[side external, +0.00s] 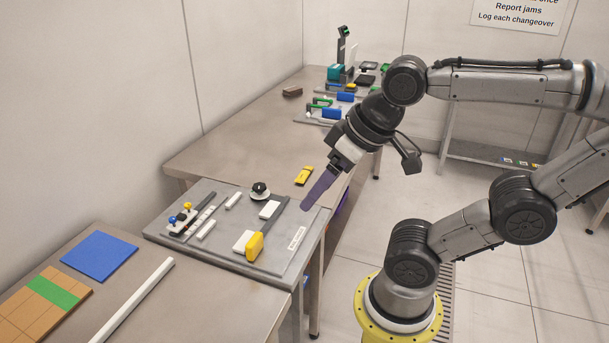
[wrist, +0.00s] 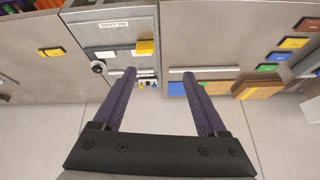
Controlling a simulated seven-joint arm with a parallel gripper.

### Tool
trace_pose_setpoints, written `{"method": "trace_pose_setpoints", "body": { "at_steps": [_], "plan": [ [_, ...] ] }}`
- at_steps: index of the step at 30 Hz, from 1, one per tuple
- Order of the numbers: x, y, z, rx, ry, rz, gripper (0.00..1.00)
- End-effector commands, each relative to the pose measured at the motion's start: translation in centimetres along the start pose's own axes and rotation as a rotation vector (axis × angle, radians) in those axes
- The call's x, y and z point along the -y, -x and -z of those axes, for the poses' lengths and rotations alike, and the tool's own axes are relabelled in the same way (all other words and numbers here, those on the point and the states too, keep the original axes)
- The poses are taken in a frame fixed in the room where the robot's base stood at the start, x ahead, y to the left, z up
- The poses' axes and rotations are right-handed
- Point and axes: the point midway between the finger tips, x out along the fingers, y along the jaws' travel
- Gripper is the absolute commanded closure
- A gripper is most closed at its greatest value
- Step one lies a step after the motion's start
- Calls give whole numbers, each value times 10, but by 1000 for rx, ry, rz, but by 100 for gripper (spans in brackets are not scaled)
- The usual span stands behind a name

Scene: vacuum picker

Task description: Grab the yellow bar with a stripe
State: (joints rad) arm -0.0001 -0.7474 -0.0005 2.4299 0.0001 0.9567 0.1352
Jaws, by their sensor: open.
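A small yellow bar (side external: 304,175) with a dark stripe lies on the bare steel table, just behind the grey fixture plate. In the wrist view it shows at the upper left (wrist: 53,51), well left of the fingers. My gripper (side external: 308,205) has long purple fingers and hangs above the right edge of the plate, apart from the bar. In the wrist view the gripper (wrist: 160,74) is open, with nothing between the fingertips.
The grey plate (side external: 215,196) carries a yellow block (side external: 255,246), white blocks and a black knob (side external: 260,189). A blue pad (side external: 99,256) and wooden board (side external: 45,305) lie front left. Another fixture with blue blocks stands at the back. Steel table around the bar is clear.

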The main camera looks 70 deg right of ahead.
Motion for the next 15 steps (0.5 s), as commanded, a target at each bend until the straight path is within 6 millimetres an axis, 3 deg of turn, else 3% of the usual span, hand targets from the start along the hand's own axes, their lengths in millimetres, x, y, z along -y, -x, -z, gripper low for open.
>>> {"method": "trace_pose_setpoints", "body": {
  "at_steps": [3, 7, 11, 15],
  "plan": [
    [2, 19, 38, -12, -101, -6, 25],
    [-5, 29, 86, 0, -243, -36, 25],
    [-22, 28, 137, 23, -397, -78, 25],
    [-54, 15, 190, 54, -570, -132, 25]
  ]
}}
